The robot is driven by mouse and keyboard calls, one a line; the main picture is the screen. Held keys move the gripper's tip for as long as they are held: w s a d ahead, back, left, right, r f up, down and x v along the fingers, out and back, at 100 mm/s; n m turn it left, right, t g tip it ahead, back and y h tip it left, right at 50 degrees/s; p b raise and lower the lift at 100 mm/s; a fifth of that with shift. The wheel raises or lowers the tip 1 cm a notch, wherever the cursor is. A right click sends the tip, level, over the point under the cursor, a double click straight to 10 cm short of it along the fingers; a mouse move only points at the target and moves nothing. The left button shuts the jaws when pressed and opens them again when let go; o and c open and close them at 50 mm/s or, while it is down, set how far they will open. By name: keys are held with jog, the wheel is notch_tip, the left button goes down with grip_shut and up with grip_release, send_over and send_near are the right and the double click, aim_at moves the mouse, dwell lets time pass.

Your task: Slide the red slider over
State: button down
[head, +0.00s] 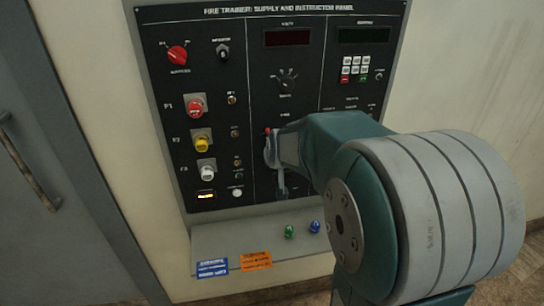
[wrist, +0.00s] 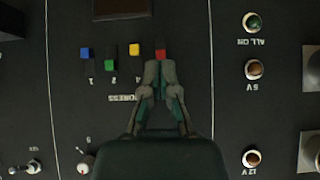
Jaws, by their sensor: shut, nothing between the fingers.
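The red slider (wrist: 160,53) is a small red knob on the black panel, at the end of a row of coloured sliders. My gripper (wrist: 160,70) is shut and empty, with its fingertips right at the red slider's lower edge in the wrist view. I cannot tell whether they touch it. In the head view a small bit of red (head: 268,131) shows beside my gripper (head: 270,155), which is at the panel's middle column. My arm hides much of the panel's lower right there.
In the wrist view a blue slider (wrist: 86,52), a green slider (wrist: 110,64) and a yellow slider (wrist: 133,50) sit left of the red one. Indicator lamps (wrist: 253,69) stand to the right. A ledge (head: 225,244) with small coloured items juts out below the panel.

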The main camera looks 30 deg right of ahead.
jog(key=shift+a+f, duration=0.1)
jog(key=shift+f, duration=0.35)
jog(key=shift+s, duration=0.1)
jog(key=v, duration=1.2)
jog(key=s+a+f+n+g+y, duration=0.1)
jog(key=s+a, duration=0.5)
jog(key=s, duration=0.2)
jog(key=s+a+f+n+g+y, duration=0.1)
jog(key=s+a+f+n+g, duration=0.1)
jog(key=s+a, duration=0.4)
jog(key=s, duration=0.3)
jog(key=shift+s+a+f, duration=0.15)
jog(key=shift+s+f, duration=0.1)
jog(key=shift+s, duration=0.05)
